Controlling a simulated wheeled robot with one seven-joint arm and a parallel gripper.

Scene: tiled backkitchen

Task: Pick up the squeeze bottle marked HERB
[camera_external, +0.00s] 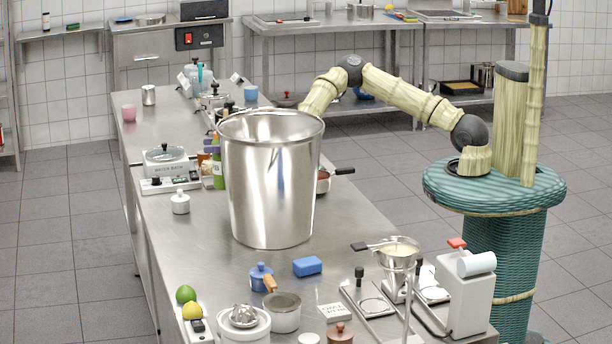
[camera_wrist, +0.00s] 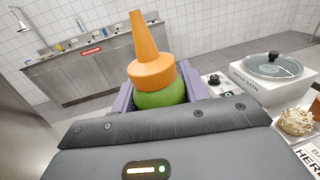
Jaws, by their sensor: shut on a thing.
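A squeeze bottle with an orange cone nozzle and green body (camera_wrist: 152,68) stands up between the jaws of my gripper (camera_wrist: 160,97) in the wrist view. The jaws are shut on it. Its lower body and any marking are hidden behind the gripper housing. I cannot tell whether the held bottle is off the table.
The steel pot (camera_external: 268,190) stands tall on the steel table (camera_external: 190,240). A water bath (camera_external: 165,165) is left of it and also shows in the wrist view (camera_wrist: 270,75). Small items crowd the near end.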

